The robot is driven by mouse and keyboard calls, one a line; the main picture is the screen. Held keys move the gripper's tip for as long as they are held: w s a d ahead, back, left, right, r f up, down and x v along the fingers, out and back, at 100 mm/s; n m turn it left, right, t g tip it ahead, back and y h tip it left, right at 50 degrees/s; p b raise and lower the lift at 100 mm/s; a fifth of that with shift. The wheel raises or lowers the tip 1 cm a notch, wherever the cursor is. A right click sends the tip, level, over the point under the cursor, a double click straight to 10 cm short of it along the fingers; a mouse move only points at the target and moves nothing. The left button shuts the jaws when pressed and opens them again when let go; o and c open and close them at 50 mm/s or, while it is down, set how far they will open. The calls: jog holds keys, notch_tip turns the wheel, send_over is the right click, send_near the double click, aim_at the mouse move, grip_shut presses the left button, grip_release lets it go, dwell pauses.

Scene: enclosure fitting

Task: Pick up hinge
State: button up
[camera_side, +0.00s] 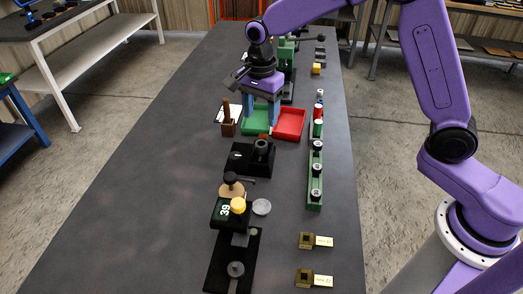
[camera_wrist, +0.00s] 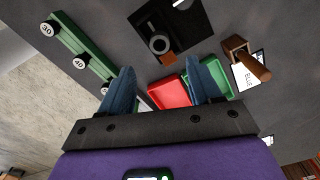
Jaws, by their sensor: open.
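My gripper (camera_side: 260,119) is over the green and red trays in the side view, its two blue fingers spread apart. In the wrist view my gripper (camera_wrist: 162,66) shows the same gap with nothing held in it. I cannot pick out a hinge with certainty. A small brown piece (camera_wrist: 167,58) shows between the fingertips in the wrist view, close to the red tray (camera_wrist: 170,92). The green tray (camera_wrist: 215,75) lies beside the red one, partly behind a finger.
A black fixture (camera_side: 250,158) stands just in front of the trays. A brown wooden holder (camera_side: 228,126) is left of them. A green rail (camera_side: 315,175) with round knobs is on the right. A press marked 39 (camera_side: 226,211) and two brass blocks are nearer the camera. The table's left side is clear.

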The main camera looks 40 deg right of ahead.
aim_at(262, 143)
notch_tip(262, 143, down, 11)
jog(key=shift+d+r, duration=0.1)
jog(key=shift+d, duration=0.05)
dwell(0.4)
grip_shut()
